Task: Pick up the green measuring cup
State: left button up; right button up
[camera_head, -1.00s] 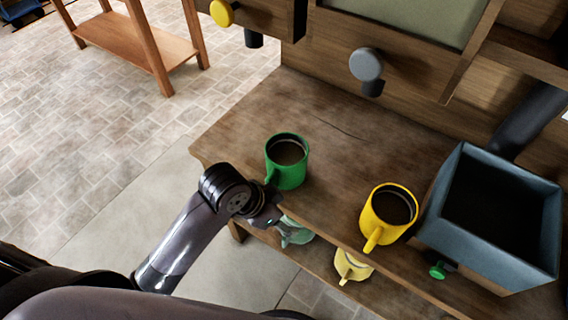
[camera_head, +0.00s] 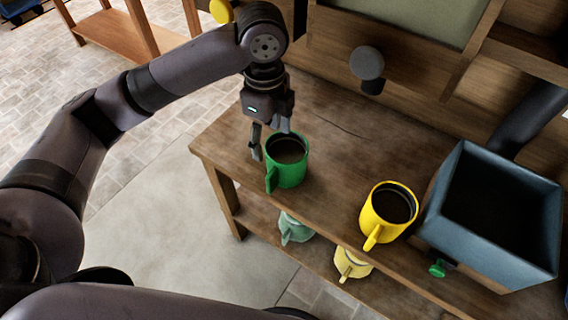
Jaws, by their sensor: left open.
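The green measuring cup (camera_head: 289,173) stands upright on the wooden bench top, near its left end. It has a dark inside, and its handle points toward the bench's front edge. My left gripper (camera_head: 270,143) is open and points down at the cup's back left rim. One finger is just left of the cup and the other is by its far rim; I cannot tell whether either touches it. My right gripper is not in view.
A yellow cup (camera_head: 379,223) stands right of the green one, beside a blue-grey open bin (camera_head: 463,253). A pale green cup (camera_head: 294,229) and a pale yellow cup (camera_head: 346,264) are on the lower shelf. A grey knob (camera_head: 366,63) juts from the back panel. The bench top behind the cups is clear.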

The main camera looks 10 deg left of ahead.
aim_at(273, 180)
pick_arm(q)
notch_tip(273, 180, down, 12)
jog(key=shift+r+p, duration=0.2)
jog(key=shift+p, duration=0.35)
jog(key=shift+d+f+p, duration=0.1)
jog(key=shift+f+p, duration=0.5)
jog(key=shift+f, duration=2.15)
grip_shut()
jog(key=shift+r, duration=0.1)
